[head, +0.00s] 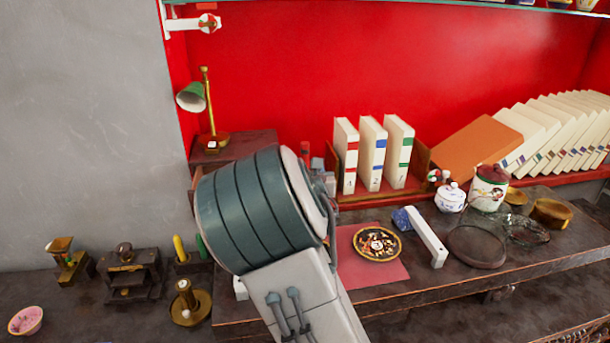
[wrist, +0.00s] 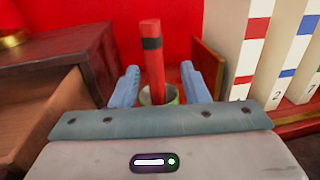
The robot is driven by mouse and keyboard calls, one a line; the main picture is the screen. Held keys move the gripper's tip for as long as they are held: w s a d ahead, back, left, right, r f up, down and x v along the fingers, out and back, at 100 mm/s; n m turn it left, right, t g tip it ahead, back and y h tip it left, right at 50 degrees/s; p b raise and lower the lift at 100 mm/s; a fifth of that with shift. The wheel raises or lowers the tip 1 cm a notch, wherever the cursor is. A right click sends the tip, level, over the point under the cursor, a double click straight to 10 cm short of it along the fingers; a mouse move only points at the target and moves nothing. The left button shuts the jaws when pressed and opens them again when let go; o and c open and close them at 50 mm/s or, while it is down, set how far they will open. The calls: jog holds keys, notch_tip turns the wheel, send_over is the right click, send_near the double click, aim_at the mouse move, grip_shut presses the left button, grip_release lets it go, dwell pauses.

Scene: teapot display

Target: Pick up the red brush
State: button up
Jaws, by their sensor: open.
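The red brush (wrist: 152,62), a red stick with a dark band near its top, stands nearly upright in a small greenish cup (wrist: 146,97) in the wrist view. Its lower part is hidden in the cup and behind my gripper. My gripper (wrist: 159,82) is open, with one blue-grey finger on each side of the brush, and no contact is visible. In the head view a small red tip, likely the brush (head: 305,148), shows just beyond my arm. My arm hides most of that spot.
A wooden cabinet (wrist: 75,57) with an open drawer is left of the brush. Numbered binders (head: 373,152) in a wooden holder stand to the right. A red mat (head: 350,275) with a round dish (head: 376,243), a white-handled tool (head: 428,238) and jars lie nearer on the desk.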

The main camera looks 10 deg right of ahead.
aim_at(305, 159)
jog(key=shift+w+r, duration=0.2)
jog(key=shift+w, duration=2.65)
grip_shut()
